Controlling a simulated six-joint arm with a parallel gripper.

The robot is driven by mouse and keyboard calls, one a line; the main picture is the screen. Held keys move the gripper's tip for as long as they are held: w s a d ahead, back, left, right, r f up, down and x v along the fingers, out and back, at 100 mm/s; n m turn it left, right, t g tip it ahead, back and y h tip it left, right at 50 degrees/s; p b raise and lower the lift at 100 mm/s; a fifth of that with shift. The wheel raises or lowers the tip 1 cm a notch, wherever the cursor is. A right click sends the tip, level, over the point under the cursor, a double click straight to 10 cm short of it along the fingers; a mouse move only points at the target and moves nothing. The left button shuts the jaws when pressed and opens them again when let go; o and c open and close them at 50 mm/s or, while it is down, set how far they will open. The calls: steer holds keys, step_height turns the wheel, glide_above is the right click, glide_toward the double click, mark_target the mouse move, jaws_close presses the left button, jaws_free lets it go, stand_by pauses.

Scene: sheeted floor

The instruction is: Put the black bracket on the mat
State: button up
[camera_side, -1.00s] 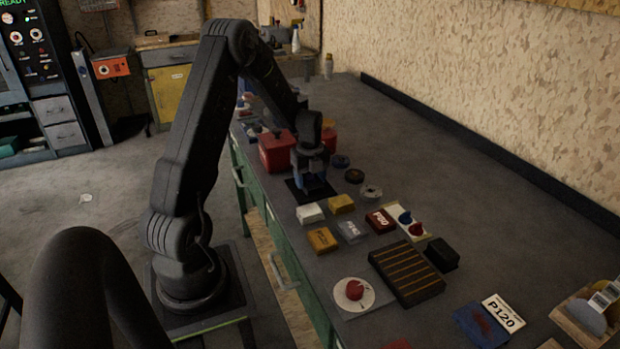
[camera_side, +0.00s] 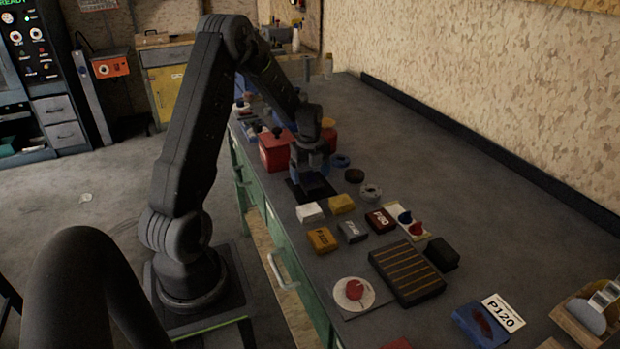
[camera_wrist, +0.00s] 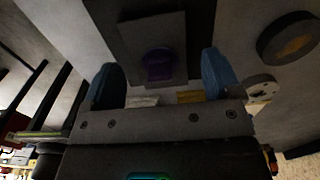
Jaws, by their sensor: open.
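The black mat (camera_side: 296,190) lies on the bench under my gripper (camera_side: 311,172), partly hidden by it in the side view. In the wrist view, the mat (camera_wrist: 196,22) runs up to the top edge. On it lies a dark flat plate, apparently the black bracket (camera_wrist: 145,38), with a small purple part near its lower end. My gripper (camera_wrist: 160,66) is open, with one blue finger on each side of the plate's lower end and gaps between. The bracket cannot be made out in the side view.
A slotted tray (camera_side: 406,273) and a black block (camera_side: 441,253) are nearer the camera. The wall side is clear.

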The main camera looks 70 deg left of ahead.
step_height(320, 180, up, 10)
steer(key=d+r+n+t, duration=0.1)
steer(key=d+r+n, duration=0.4)
steer(key=d, duration=0.5)
steer(key=s+d+r+n+t, duration=0.2)
steer(key=s+d+n, duration=0.4)
steer(key=d, duration=0.4)
steer(key=s+d+r+n+t, duration=0.2)
steer(key=s+d+r+n, duration=0.2)
steer(key=s+d+n, duration=0.3)
steer(key=shift+s+d+t, duration=0.3)
steer(key=shift+s+d, duration=0.3)
steer(key=shift+d, duration=1.1)
